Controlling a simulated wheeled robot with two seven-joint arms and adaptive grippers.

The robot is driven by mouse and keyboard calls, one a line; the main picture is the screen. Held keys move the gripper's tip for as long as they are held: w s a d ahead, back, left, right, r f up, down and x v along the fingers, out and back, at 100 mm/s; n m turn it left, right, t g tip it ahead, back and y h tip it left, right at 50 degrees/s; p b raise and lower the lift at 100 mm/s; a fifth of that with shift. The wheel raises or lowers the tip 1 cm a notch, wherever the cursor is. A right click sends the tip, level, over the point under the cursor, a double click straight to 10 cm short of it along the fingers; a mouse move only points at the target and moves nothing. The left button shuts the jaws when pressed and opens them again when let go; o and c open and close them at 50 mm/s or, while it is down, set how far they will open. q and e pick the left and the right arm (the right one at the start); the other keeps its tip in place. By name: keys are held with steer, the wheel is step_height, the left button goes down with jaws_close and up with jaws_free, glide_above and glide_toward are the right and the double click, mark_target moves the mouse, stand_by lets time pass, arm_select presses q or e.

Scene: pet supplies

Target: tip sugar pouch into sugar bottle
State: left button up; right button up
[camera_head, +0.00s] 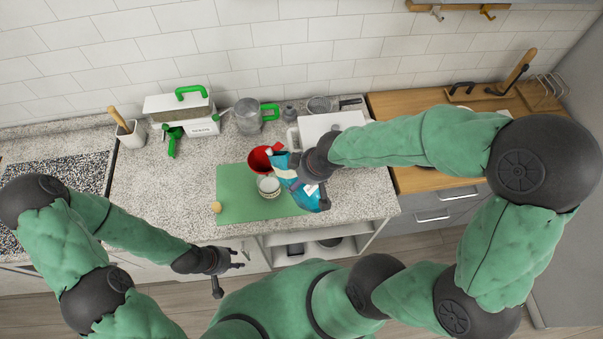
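A blue and white pouch (311,197), which looks like the sugar pouch, is at my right gripper (298,172), over the right part of the green mat (233,201). The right gripper appears shut on it, though the arm and pouch hide its fingers. The pouch is tilted, its pale upper part toward the left. A small clear and white jar (268,187), which looks like the sugar bottle, stands on the mat just left of the pouch. I cannot tell whether they touch or whether sugar flows. My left gripper (238,259) is open and empty in front of the counter's edge.
A red bowl-like item (260,161) is just behind the jar. A small tan item (216,207) is at the mat's left edge. The counter left of the mat is clear.

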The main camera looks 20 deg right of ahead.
steer(key=shift+r+g+h+p, duration=0.2)
steer(key=shift+g+h+p, duration=0.1)
steer(key=shift+g+p, duration=0.35)
steer(key=shift+s+r+g+h+p, duration=0.1)
steer(key=shift+r+g+h+p, duration=0.2)
steer(key=shift+g+p, duration=0.75)
steer(key=shift+w+r+g+h+p, duration=0.2)
steer(key=shift+r+g+h+p, duration=0.35)
steer(key=shift+p, duration=1.5)
steer(key=shift+w+a+r+g+p, duration=0.1)
steer(key=shift+w+r+g+p, duration=0.05)
steer(key=shift+g+p, duration=0.4)
steer(key=shift+w+a+r+g+h+p, duration=0.15)
steer(key=shift+r+g+h+p, duration=0.1)
steer(key=shift+g+h+p, duration=0.15)
steer(key=shift+w+r+p, duration=0.1)
steer(key=shift+r+p, duration=0.05)
steer(key=shift+p, duration=0.15)
steer(key=shift+g, duration=0.3)
steer(key=shift+w+r, duration=0.1)
steer(key=shift+r, duration=0.1)
